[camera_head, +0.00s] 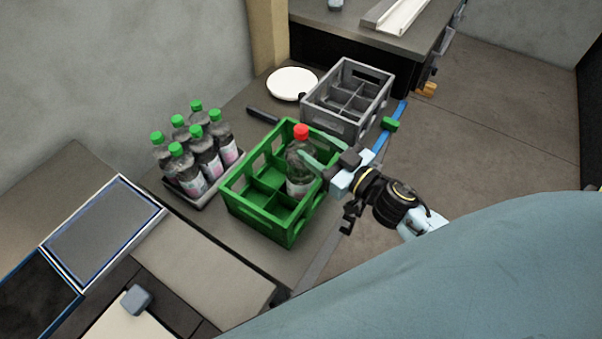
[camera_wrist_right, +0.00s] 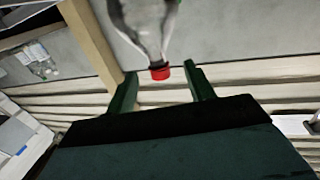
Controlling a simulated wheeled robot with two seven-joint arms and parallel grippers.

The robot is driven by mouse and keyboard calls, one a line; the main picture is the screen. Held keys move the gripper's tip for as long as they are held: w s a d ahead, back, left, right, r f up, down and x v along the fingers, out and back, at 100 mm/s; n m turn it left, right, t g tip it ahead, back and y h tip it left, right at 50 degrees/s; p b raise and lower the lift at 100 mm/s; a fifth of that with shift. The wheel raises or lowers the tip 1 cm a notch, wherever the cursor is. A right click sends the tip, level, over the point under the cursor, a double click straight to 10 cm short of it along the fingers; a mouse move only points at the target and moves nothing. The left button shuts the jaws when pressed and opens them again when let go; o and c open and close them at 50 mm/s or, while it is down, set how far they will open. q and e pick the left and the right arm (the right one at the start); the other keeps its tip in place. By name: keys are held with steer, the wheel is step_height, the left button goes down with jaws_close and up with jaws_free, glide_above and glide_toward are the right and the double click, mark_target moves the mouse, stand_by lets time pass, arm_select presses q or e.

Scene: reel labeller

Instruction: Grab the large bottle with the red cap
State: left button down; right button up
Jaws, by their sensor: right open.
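The large clear bottle with the red cap (camera_head: 299,165) stands upright in a compartment of the green crate (camera_head: 262,220), toward its back right side. My right gripper (camera_head: 310,160) is open beside the bottle's upper part, coming from the right. In the right wrist view the bottle (camera_wrist_right: 143,22) appears with its red cap (camera_wrist_right: 160,73) near the gap between the open fingers of the right gripper (camera_wrist_right: 162,92). The fingers do not visibly close on it. My left gripper is not in view.
Several green-capped bottles (camera_head: 203,150) stand in a tray left of the crate. A grey divided crate (camera_head: 335,118) and a white plate (camera_head: 292,83) lie behind. A dark bar (camera_head: 263,115) lies between. The other green crate compartments look empty.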

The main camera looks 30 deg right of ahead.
mark_target(295, 131)
steer(key=shift+x, duration=3.75)
steer(key=shift+d, duration=0.15)
jaws_close()
